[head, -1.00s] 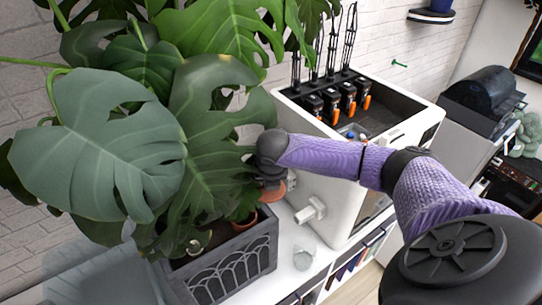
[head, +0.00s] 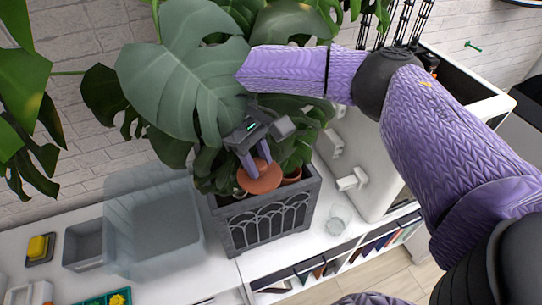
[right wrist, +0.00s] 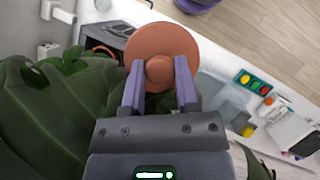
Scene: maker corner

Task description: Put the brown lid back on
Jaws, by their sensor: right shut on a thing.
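The brown lid (head: 261,178) is a round terracotta-coloured disc with a knob. My right gripper (head: 255,156) is shut on its knob and holds it in front of the plant, over the grey planter box (head: 275,225) in the picture. In the right wrist view the lid (right wrist: 160,38) lies beyond the two purple fingers (right wrist: 160,80), with the knob between them. I cannot tell from these frames which container the lid fits. My left gripper is not in view.
Large monstera leaves (head: 180,80) crowd around my right gripper. A glass (head: 338,218) stands right of the planter. A translucent bin (head: 150,225) and a grey bin (head: 85,245) stand to its left. A white machine (head: 372,160) is behind my arm.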

